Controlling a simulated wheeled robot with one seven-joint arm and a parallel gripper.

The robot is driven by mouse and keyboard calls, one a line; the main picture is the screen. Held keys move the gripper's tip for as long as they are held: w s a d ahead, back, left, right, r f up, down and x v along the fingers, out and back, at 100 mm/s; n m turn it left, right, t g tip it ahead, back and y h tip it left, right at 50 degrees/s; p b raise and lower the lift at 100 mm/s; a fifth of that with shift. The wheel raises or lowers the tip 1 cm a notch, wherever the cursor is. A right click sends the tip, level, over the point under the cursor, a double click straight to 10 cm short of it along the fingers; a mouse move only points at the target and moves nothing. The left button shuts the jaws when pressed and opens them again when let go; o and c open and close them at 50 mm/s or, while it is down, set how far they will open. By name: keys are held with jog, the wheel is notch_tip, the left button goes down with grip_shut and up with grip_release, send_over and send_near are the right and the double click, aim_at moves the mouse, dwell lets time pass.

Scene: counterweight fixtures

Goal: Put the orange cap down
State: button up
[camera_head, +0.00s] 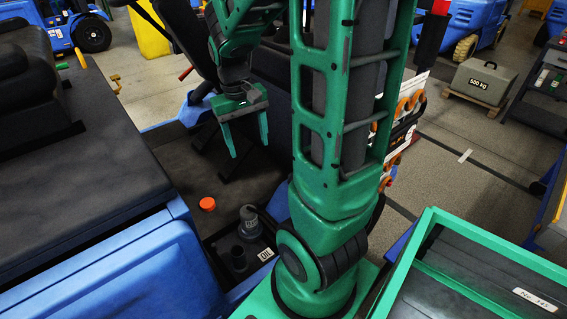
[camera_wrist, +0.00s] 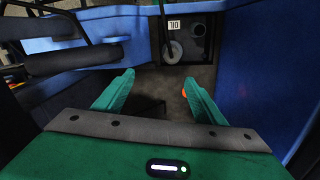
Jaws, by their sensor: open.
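The orange cap (camera_head: 207,204) lies on the dark flat surface between the blue bodywork, left of the oil filler. In the wrist view only a sliver of the orange cap (camera_wrist: 184,93) shows beside the right finger, which hides the rest. My gripper (camera_head: 248,150) points down with its two green fingers apart and nothing between them. It is above the surface and apart from the cap, up and to the right of it in the head view. In the wrist view my gripper (camera_wrist: 159,77) also shows open and empty.
A grey filler neck (camera_head: 250,221) and a dark round socket (camera_head: 238,258) stand in a black recess by an OIL label (camera_head: 265,254). Blue body panels (camera_head: 150,268) border the surface at left. A green-framed box (camera_head: 480,262) stands at the right front.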

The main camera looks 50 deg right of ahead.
jog(key=s+a+r, duration=0.1)
jog(key=s+a, duration=0.1)
jog(key=s, duration=0.6)
jog(key=s+a+r+m+y, duration=0.1)
jog(key=s+r, duration=0.1)
jog(key=s, duration=0.6)
jog(key=shift+s+a+r+m, duration=0.25)
jog(key=shift+s+a+m, duration=0.05)
jog(key=shift+a, duration=0.1)
jog(key=shift+a, duration=0.1)
